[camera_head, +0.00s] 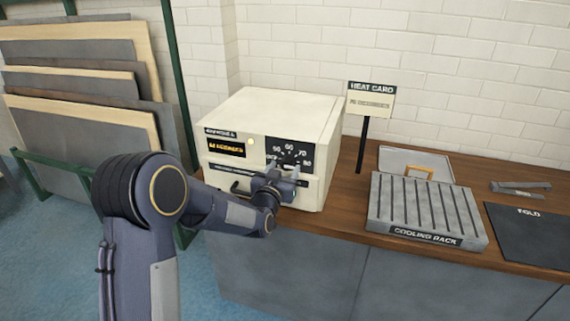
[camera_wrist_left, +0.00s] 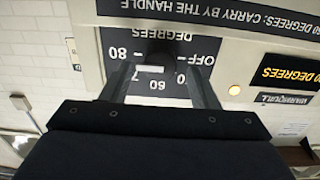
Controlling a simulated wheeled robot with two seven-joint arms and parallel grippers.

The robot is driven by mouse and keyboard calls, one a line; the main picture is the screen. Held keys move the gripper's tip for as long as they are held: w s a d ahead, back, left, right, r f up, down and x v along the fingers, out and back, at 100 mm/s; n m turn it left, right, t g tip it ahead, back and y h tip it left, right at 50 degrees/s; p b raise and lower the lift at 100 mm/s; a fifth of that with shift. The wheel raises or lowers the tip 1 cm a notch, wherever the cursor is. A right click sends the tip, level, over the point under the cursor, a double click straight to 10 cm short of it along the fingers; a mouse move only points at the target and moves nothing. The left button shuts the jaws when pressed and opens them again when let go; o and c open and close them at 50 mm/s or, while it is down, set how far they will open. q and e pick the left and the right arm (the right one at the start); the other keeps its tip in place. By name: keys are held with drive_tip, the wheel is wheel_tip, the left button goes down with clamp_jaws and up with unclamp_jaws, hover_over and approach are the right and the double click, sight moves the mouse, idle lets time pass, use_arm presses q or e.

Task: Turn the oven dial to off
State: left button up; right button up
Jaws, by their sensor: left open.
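The oven (camera_head: 270,110) is a cream box on the wooden counter. Its dark dial panel (camera_head: 300,145) is on the right of the front face. In the left wrist view the picture is upside down, and the dial (camera_wrist_left: 155,60) is a dark knob with a white mark on the side facing the 60. OFF and 80 stand on opposite sides of it. My left gripper (camera_head: 285,172) is at the oven front, its jaws apart. In the wrist view its fingers (camera_wrist_left: 160,75) lie on either side of the dial; contact cannot be told. My right gripper is not in view.
An amber display (camera_head: 226,148) and a small lit lamp (camera_wrist_left: 234,90) sit beside the dial panel. A heat card sign (camera_head: 370,100), a cooling rack (camera_head: 425,210) and a dark fold mat (camera_head: 530,235) are to the right. Framed boards (camera_head: 80,80) stand at left.

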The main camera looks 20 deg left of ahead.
use_arm(q)
drive_tip(key=shift+w, duration=1.05)
drive_tip(key=shift+c, duration=0.3)
